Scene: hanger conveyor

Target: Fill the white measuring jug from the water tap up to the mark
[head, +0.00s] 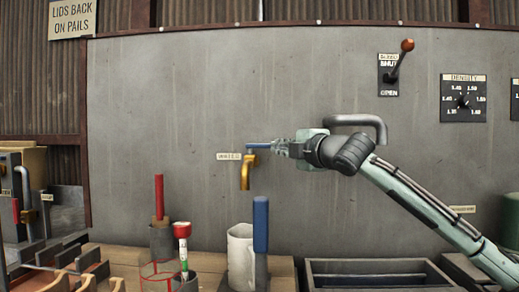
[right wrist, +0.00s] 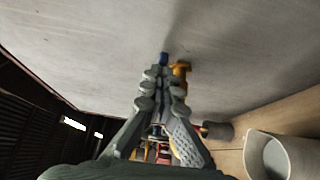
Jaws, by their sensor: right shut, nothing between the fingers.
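The water tap (head: 245,175) is a brass spout on the grey wall beside a small label, with a blue lever (head: 260,145) pointing sideways. My right gripper (head: 281,148) is shut and empty, its tips at the lever's right end. In the right wrist view the shut fingertips (right wrist: 163,75) are close to the blue lever (right wrist: 163,58) and the brass tap (right wrist: 181,70); contact is unclear. No water stream shows.
A red-handled tool (head: 159,200) and a red-topped hydrometer (head: 182,232) stand to the left. A dark crate (head: 375,267) is at right. A bent grey pipe (head: 365,121) juts from the wall above my right wrist.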

